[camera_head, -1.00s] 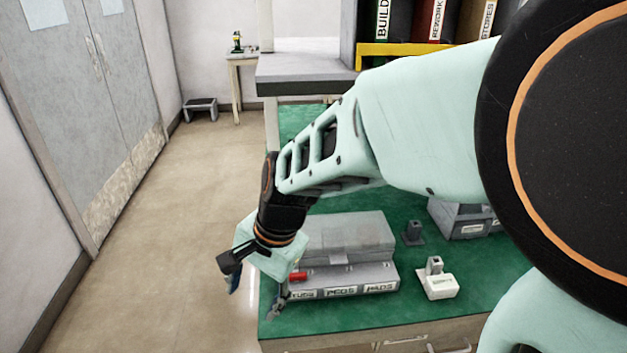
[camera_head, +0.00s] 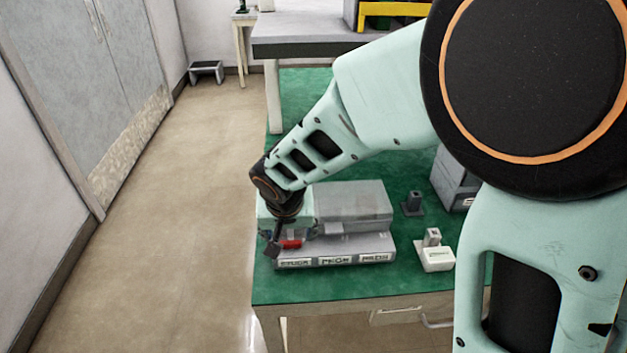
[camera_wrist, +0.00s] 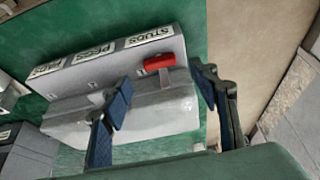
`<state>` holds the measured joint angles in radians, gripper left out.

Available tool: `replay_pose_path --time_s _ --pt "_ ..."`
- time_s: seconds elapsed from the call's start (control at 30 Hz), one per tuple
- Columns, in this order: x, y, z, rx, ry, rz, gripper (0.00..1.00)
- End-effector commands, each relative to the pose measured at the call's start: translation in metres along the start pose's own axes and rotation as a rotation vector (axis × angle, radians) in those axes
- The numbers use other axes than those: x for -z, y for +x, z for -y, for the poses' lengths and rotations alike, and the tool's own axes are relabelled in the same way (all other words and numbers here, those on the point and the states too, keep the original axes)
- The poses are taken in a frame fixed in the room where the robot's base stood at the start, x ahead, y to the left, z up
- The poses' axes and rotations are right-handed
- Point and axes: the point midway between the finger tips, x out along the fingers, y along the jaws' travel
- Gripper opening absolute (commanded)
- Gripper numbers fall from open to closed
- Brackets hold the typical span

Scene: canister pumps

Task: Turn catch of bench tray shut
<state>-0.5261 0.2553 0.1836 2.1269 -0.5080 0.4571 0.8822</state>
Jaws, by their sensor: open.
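The bench tray (camera_head: 350,248) is a grey box on the green bench, with labelled compartments along its front and a raised lid behind. My gripper (camera_head: 287,236) is at that end of the tray. In the wrist view its open blue-padded fingers (camera_wrist: 160,95) stand on either side of the catch, apparently apart from it.
A white block with a small post (camera_head: 435,258) and a dark grey post (camera_head: 412,204) stand right of the tray. A grey bin (camera_head: 455,182) is farther right. The bench's left edge is close to my gripper, with open floor (camera_head: 190,220) beyond.

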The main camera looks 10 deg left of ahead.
Motion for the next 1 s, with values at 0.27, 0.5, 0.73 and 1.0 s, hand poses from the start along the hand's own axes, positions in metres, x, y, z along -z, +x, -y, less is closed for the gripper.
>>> replay_pose_path --time_s 0.27,0.5,0.73,1.0 --pt "-0.001 0.044 0.0 -0.001 0.001 0.002 0.55" --pt "0.0 0.057 0.0 0.0 0.002 0.001 0.55" --pt "0.0 0.057 0.0 0.0 0.002 0.0 0.55" --pt "0.0 0.056 0.0 0.0 0.002 0.0 0.26"
